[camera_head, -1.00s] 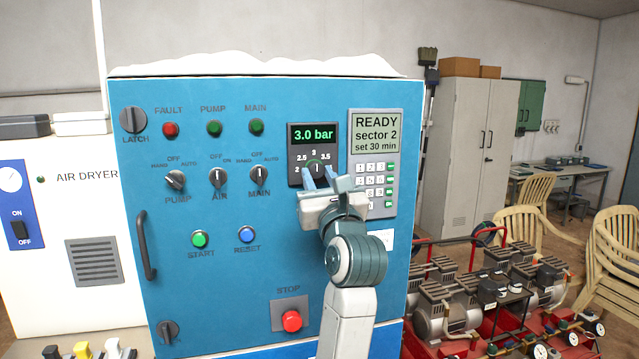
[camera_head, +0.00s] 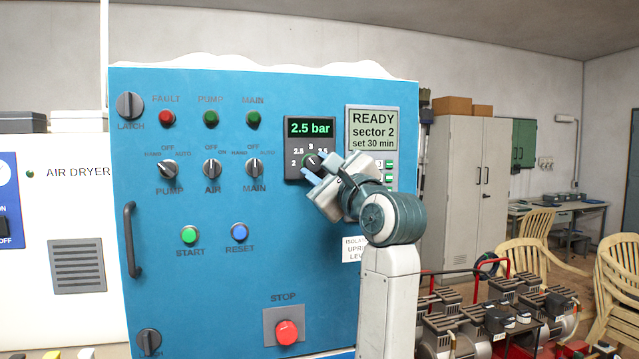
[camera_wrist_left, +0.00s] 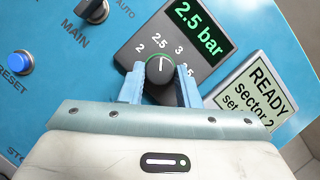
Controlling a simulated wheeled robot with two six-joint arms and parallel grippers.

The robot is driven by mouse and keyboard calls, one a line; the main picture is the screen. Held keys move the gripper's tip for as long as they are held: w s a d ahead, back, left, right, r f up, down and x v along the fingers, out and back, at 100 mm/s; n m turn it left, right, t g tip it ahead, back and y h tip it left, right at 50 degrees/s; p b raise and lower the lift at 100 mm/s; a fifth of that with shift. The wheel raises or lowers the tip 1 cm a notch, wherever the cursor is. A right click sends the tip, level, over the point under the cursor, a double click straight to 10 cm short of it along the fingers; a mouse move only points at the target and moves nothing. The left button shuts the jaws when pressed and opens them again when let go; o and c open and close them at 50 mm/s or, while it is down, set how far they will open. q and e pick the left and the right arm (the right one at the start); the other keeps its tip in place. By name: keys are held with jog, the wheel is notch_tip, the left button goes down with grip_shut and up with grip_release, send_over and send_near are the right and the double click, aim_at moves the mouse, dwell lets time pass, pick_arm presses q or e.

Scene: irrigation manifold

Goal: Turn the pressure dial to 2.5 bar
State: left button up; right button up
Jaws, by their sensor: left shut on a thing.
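The pressure dial (camera_head: 312,162) is a dark round knob on a dark plate on the blue cabinet front. Its scale carries 2, 2.5, 3 and 3.5, and the display (camera_head: 310,128) above it reads 2.5 bar in green. My left gripper (camera_head: 318,170) is tilted and shut on the dial. In the left wrist view the two light-blue fingers stand either side of the dial (camera_wrist_left: 160,72), and the display (camera_wrist_left: 200,27) again reads 2.5 bar. The fingers hide part of the dial's lower side. My right gripper is in neither view.
The keypad panel (camera_head: 371,128) reading READY sector 2 is right of the dial. Selector switches, a green START button (camera_head: 189,236), a blue RESET button (camera_head: 239,232) and a red STOP button (camera_head: 287,332) share the cabinet front. Compressors (camera_head: 490,318) stand at lower right.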

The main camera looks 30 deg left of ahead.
pick_arm(q)
jog(key=shift+n, duration=0.4)
jog(key=o, duration=1)
jog(key=shift+w, duration=0.1)
